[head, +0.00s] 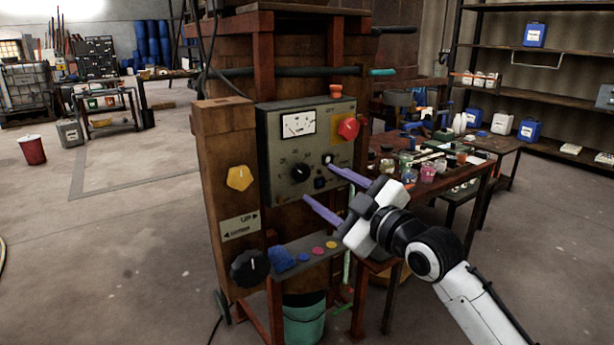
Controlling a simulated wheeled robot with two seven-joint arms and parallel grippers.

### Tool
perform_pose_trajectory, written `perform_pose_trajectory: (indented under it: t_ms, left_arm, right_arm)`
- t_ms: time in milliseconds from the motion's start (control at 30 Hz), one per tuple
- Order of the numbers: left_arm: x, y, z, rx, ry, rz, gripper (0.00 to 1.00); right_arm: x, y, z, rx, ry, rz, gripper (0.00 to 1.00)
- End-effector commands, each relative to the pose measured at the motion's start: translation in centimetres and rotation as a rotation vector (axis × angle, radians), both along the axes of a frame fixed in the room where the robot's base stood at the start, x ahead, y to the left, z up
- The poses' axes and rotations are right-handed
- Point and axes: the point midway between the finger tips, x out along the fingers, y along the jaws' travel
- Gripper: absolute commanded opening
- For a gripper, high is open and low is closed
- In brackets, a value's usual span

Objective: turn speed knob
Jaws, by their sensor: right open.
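A grey control box (275,150) is fixed to the brown wooden stand, with a black round knob (300,172) low on its face and marks around it. A yellow knob (239,178) and a larger black knob (250,267) sit on the wooden post to the left. I cannot read which one is labelled for speed. My right gripper (317,182) comes in from the lower right, its two purple fingers spread apart and empty. The fingertips appear just right of and below the box's black knob; I cannot tell whether they touch the box. My left gripper is out of view.
The box also carries a white gauge (298,123) and a red knob (348,128). A ledge with coloured buttons (303,253) juts out below. A cluttered table (480,160) stands close on the right. A green bucket (304,318) stands underneath.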

Motion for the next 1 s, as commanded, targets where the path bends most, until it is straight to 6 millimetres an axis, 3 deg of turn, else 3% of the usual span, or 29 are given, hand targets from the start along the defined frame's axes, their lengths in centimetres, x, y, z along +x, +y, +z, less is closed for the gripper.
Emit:
perform_pose_trajectory:
  t_ms: [200, 400, 867, 1000]
  left_arm:
    - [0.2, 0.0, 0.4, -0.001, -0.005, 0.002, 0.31]
    - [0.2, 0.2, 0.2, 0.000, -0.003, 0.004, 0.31]
    - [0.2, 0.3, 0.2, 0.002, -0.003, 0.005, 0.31]
    - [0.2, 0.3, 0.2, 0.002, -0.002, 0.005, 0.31]
  right_arm:
    - [3.3, 2.2, 0.1, 0.002, 0.001, 0.000, 0.51]
    - [5.2, 3.5, 0.0, 0.002, 0.001, 0.000, 0.51]
    - [6.0, 4.0, 0.0, 0.000, 0.000, 0.000, 0.51]
    - [6.0, 4.0, 0.0, 0.000, 0.000, 0.000, 0.29]
